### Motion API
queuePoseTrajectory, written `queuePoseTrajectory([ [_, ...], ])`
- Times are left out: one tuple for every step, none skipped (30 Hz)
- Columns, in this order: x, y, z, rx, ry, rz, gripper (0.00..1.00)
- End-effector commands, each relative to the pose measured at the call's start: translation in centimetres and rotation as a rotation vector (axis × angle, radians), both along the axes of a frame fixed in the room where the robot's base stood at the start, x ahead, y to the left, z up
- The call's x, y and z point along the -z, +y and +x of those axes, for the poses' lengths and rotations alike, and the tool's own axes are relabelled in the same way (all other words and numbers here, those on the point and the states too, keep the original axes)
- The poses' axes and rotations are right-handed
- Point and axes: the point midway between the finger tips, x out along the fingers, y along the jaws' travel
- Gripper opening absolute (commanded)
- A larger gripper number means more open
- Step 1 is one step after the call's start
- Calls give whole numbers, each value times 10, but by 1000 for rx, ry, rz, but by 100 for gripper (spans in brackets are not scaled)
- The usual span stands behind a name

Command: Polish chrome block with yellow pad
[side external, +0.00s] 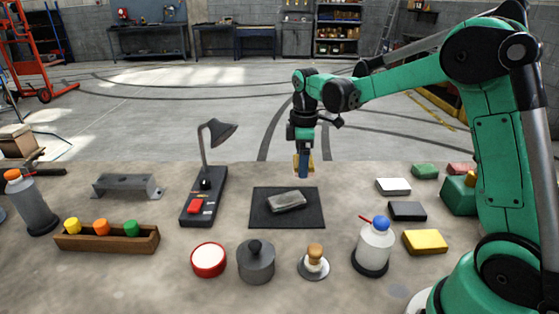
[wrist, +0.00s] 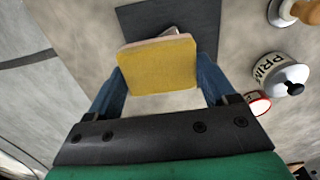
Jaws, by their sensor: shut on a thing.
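My gripper (side external: 303,166) is shut on a yellow pad (wrist: 158,66), held between its blue fingers above the bench. The pad's yellow face fills the middle of the wrist view; in the side view it shows as a small yellow patch behind the fingers. The chrome block (side external: 287,201) lies on a dark mat (side external: 262,221), in front of and below my gripper in the side view. In the wrist view the pad hides most of the block, leaving a sliver (wrist: 171,31) past its edge. The pad appears apart from the block.
A lamp on a dark base (side external: 203,197) stands left of the mat. A red-rimmed tin (side external: 208,260), grey lidded pot (side external: 256,262), wooden-knobbed item (side external: 314,262) and blue-capped bottle (side external: 375,245) stand in front. Another yellow block (side external: 425,242) and several coloured blocks lie right.

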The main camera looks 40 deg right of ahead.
Motion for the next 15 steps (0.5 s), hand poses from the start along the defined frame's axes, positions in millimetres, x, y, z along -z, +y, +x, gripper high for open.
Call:
queuePoseTrajectory([
  [5, 0, 0, 0, 0, 0, 35],
  [7, 0, 0, 0, 0, 0, 35],
  [11, 0, 0, 0, 0, 0, 35],
  [14, 0, 0, 1, 0, 0, 35],
  [16, 0, 0, 1, 0, 0, 35],
  [20, 0, 0, 1, 0, 0, 35],
  [23, 0, 0, 1, 0, 0, 35],
  [25, 0, 0, 1, 0, 0, 35],
  [29, 0, 0, 1, 0, 0, 35],
  [32, 0, 0, 1, 0, 0, 35],
  [34, 0, 0, 1, 0, 0, 35],
  [38, 1, 0, 1, 0, 0, 35],
  [41, 1, 0, 1, 0, 0, 35],
  [43, 1, 0, 1, 0, 0, 35],
  [47, 0, 0, 1, 0, 0, 35],
])
